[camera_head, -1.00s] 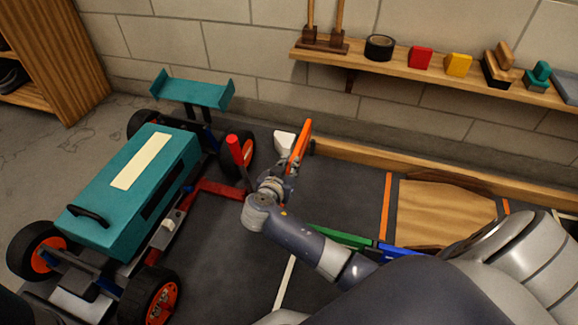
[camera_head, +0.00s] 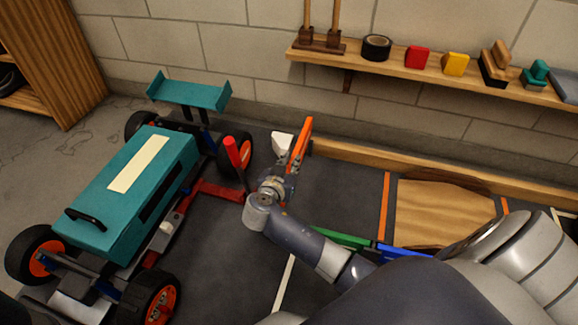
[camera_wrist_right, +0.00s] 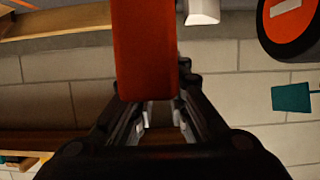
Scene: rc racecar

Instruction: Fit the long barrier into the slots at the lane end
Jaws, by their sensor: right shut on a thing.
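My right gripper (camera_head: 285,178) is shut on the orange long barrier (camera_head: 302,140). The barrier stands tilted, near the wall end of the dark lane floor, left of the wooden rail. In the right wrist view the barrier (camera_wrist_right: 145,45) fills the top middle, between the black fingers (camera_wrist_right: 155,115). A small white block (camera_head: 282,144) sits just left of the barrier and also shows in the wrist view (camera_wrist_right: 202,10). The barrier's lower end is hidden by the gripper, so I cannot tell what it touches. The slots cannot be made out. My left gripper is not in view.
A teal RC car (camera_head: 130,190) with orange wheels stands at left. A red post (camera_head: 233,153) is close to the gripper. A wooden rail (camera_head: 400,167) runs along the wall. Green (camera_head: 342,239) and blue (camera_head: 400,250) barriers lie behind my forearm. A wooden ramp (camera_head: 440,212) is at right.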

